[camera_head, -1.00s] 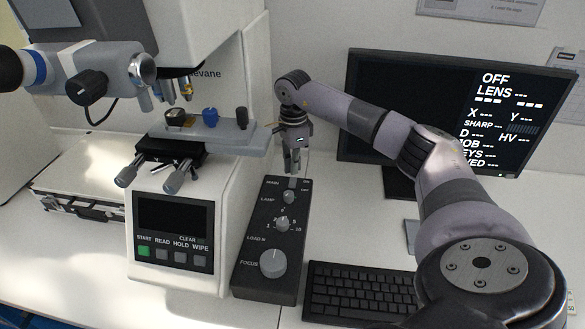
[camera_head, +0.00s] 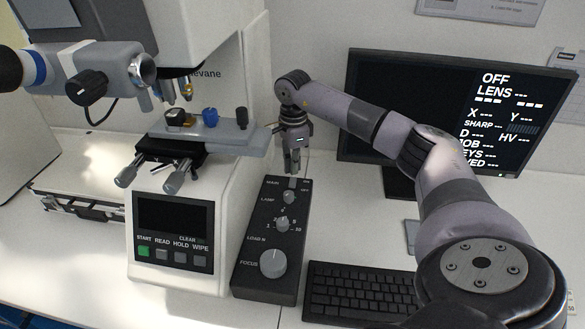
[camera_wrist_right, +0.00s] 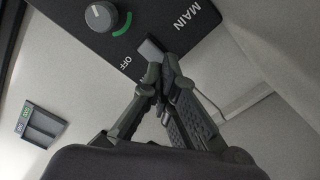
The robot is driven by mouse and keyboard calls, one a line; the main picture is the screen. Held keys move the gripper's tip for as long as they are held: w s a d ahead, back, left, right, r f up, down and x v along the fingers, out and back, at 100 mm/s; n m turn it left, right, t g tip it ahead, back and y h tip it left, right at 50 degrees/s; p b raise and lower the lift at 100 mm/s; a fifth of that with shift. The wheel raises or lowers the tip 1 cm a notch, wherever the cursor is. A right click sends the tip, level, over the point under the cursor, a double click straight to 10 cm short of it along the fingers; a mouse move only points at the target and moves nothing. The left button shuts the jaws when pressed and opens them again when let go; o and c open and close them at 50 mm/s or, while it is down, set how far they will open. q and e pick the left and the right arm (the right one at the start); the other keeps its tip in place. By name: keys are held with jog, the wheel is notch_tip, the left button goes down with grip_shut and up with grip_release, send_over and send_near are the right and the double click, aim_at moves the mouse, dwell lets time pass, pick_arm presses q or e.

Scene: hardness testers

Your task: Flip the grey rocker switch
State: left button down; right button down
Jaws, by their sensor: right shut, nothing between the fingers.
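The grey rocker switch (camera_wrist_right: 151,50) sits on the black control box beside the MAIN and OFF labels in the right wrist view. In the head view the switch (camera_head: 292,182) is at the far end of the box (camera_head: 262,236), just below my fingertips. My right gripper (camera_head: 292,170) points down over it, shut and empty. In the right wrist view its closed fingertips (camera_wrist_right: 166,72) are at the near edge of the switch and partly cover it; I cannot tell whether they touch. The monitor (camera_head: 440,110) reads OFF. My left gripper is not in view.
The box also carries a lamp knob (camera_head: 288,197), a load knob (camera_head: 283,224) and a large focus knob (camera_head: 273,263). The hardness tester (camera_head: 240,175) stands close on the left. A keyboard (camera_head: 360,292) lies to the right, under my arm's side.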

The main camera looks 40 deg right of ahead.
aim_at(293, 178)
jog(key=shift+f+b, duration=0.75)
jog(key=shift+f, duration=0.55)
dwell(0.6)
jog(key=shift+s, duration=0.1)
jog(key=shift+r+p, duration=0.8)
jog(key=shift+r, duration=0.05)
jog(key=shift+r+p, duration=2)
jog(key=shift+r, duration=0.65)
